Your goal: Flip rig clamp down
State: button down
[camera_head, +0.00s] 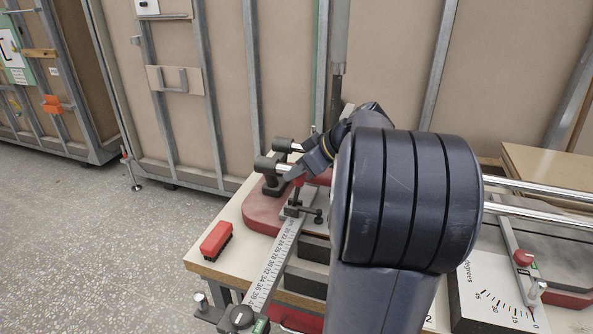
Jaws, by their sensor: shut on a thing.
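The rig clamp (267,164) has a dark round end on a pale metal rod and stands on a red base plate (262,212) at the bench's far left. My gripper (296,171) reaches down from the right and is shut on the clamp's right-hand part. The exact grip is small and partly hidden by the fingers. A second, similar dark end with a metal rod (284,145) lies just behind it. My dark arm covers the right part of the rig.
A ruled metal scale (270,270) runs from the base plate towards the front. A degree scale (497,291) stands at the right. Framed wall panels (285,60) rise behind the bench.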

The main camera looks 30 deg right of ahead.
jog(key=c, duration=1.3)
grip_release()
jog(key=shift+d, duration=0.1)
jog(key=shift+o, duration=0.2)
jog(key=shift+s, duration=0.1)
jog(key=v, duration=1)
jog(key=shift+s+r, duration=0.2)
jog(key=shift+r, duration=0.1)
jog(key=x, duration=1.1)
jog(key=shift+d, duration=0.1)
